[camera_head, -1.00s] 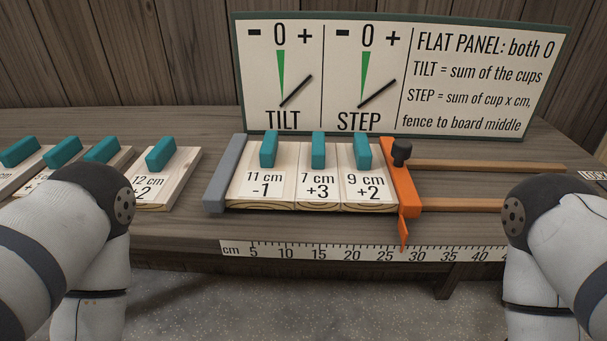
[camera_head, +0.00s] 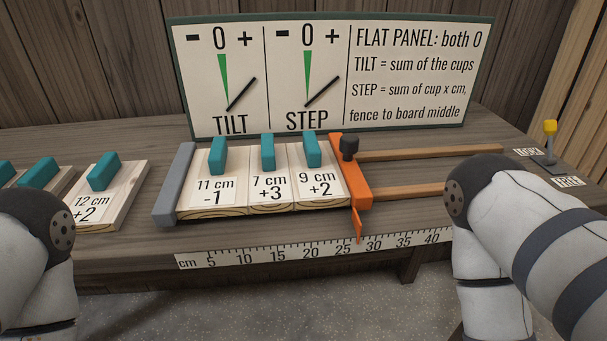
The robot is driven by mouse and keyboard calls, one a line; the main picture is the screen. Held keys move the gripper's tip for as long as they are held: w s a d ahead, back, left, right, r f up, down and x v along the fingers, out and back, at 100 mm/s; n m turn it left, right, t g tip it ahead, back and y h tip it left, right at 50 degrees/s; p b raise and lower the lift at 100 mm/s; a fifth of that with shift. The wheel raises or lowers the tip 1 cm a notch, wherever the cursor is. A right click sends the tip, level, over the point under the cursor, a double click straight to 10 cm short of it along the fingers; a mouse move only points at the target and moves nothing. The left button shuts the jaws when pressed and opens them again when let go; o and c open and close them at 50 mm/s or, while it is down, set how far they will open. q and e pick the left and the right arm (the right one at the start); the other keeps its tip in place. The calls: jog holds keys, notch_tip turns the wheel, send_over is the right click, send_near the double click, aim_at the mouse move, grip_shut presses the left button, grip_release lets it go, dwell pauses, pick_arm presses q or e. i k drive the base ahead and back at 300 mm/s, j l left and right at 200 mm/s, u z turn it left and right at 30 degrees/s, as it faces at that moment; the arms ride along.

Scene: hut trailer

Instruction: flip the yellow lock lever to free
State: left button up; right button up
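The yellow lock lever (camera_head: 550,127) stands at the far right of the bench. It has a yellow knob on a dark stem and base. Small white labels lie beside its base, one behind on the left (camera_head: 528,152) and one in front (camera_head: 569,182). Their text is too small to read surely. My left arm comes in at the lower left and my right arm at the lower right, in front of the bench. Neither gripper shows in the view. Nothing of mine touches the lever.
Three boards with teal handles (camera_head: 267,152) sit between a grey fence (camera_head: 174,184) and an orange clamp (camera_head: 351,174) on wooden rails. Loose boards (camera_head: 109,190) lie left. A sign (camera_head: 410,80) stands behind. A ruler (camera_head: 310,243) runs along the front edge.

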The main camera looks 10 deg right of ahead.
aim_at(549, 126)
jog(key=l+z, duration=0.2)
jog(key=z, duration=1.3)
jog(key=l+z, duration=0.15)
jog(key=z, duration=0.3)
jog(key=k, duration=0.05)
